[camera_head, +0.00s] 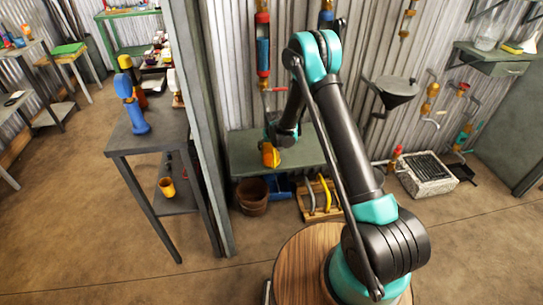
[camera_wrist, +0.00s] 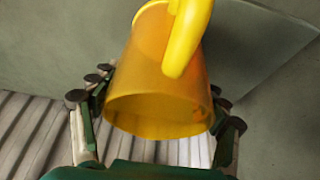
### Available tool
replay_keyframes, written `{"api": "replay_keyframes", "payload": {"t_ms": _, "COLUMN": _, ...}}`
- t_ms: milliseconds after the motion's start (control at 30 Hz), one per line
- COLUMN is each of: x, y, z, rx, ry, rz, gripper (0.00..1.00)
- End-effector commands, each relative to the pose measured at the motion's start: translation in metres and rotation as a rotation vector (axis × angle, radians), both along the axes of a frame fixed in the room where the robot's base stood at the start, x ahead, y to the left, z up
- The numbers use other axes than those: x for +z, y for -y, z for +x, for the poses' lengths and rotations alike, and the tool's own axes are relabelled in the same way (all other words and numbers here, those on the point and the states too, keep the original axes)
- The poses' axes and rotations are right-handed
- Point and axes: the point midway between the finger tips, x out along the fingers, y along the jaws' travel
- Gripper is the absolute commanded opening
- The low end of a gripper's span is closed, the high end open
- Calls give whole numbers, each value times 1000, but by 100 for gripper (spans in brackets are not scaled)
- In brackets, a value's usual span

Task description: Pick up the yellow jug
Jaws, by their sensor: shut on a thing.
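The yellow jug (camera_wrist: 150,85) fills the middle of the wrist view, with its handle (camera_wrist: 187,40) toward the camera and its round base at the near end. My gripper (camera_wrist: 157,100) has its fingers on both sides of the jug and is shut on it. In the head view the jug (camera_head: 270,155) shows small at the end of my arm, over the green-grey bench. I cannot tell from these views whether the jug touches the bench.
The green-grey bench (camera_head: 300,152) stands against the corrugated wall. A brown pot (camera_head: 252,197), a blue crate and a wooden rack (camera_head: 318,200) sit below it. A grey post (camera_head: 200,120) and a dark table (camera_head: 160,143) with a blue object stand to the left. Open floor lies in front.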

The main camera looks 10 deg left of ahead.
Motion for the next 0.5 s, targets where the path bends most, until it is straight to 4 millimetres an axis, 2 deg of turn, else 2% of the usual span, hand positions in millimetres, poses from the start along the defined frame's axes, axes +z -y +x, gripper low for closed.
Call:
{"api": "replay_keyframes", "payload": {"t_ms": 267, "x": 2, "y": 0, "z": 0, "rx": 0, "ry": 0, "rz": 0, "gripper": 39}}
{"api": "replay_keyframes", "payload": {"t_ms": 500, "x": 24, "y": 0, "z": 0, "rx": 0, "ry": 0, "rz": 0, "gripper": 39}}
